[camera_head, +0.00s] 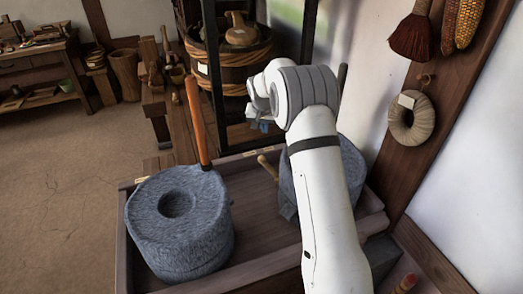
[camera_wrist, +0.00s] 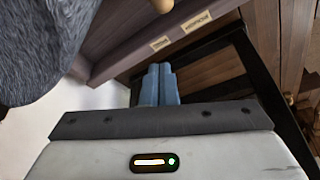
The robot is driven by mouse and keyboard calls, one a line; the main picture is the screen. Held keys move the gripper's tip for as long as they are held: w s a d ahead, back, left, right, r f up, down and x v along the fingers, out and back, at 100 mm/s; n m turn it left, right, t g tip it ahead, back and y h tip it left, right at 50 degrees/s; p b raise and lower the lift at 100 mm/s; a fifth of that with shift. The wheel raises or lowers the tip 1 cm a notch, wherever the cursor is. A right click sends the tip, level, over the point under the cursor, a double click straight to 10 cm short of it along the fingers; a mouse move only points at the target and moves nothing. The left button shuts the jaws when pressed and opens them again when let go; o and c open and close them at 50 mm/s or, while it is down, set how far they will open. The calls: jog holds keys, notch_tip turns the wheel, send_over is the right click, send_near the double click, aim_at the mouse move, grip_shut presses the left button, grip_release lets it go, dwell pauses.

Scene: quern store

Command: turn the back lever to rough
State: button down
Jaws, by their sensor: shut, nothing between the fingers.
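A short light-wood lever (camera_head: 268,166) sticks out from the right quern stone (camera_head: 352,170), over the wooden trough. Its rounded tip (camera_wrist: 162,4) shows at the top edge of the wrist view. Two small labels, one (camera_wrist: 160,43) nearer the middle and one (camera_wrist: 197,22) further right, sit on the trough's rim near that tip; I cannot read them surely. My gripper (camera_head: 264,127) is above and beyond the back rim, apart from the lever. In the wrist view its blue fingers (camera_wrist: 159,84) are together and empty. My arm hides much of the right quern.
The left quern (camera_head: 180,222) stands in the trough (camera_head: 255,206) with an upright orange handle (camera_head: 198,122) close left of my gripper. A dark post frame (camera_head: 212,70) and a wooden tub (camera_head: 232,72) stand behind. A wall with a hanging ring (camera_head: 411,118) is right.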

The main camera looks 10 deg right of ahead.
jog(key=w+b+x, duration=0.1)
jog(key=b+x, duration=0.1)
jog(key=x, duration=1.1)
jog(key=shift+s+a+r, duration=0.1)
jog(key=shift+s+a, duration=0.2)
jog(key=shift+s, duration=0.3)
jog(key=shift+s+a+f, duration=0.1)
jog(key=shift+s+a, duration=0.2)
jog(key=shift+s, duration=0.3)
jog(key=shift+s+a+r, duration=0.1)
jog(key=shift+s+a, duration=0.25)
jog(key=shift+s, duration=0.25)
jog(key=shift+a, duration=0.1)
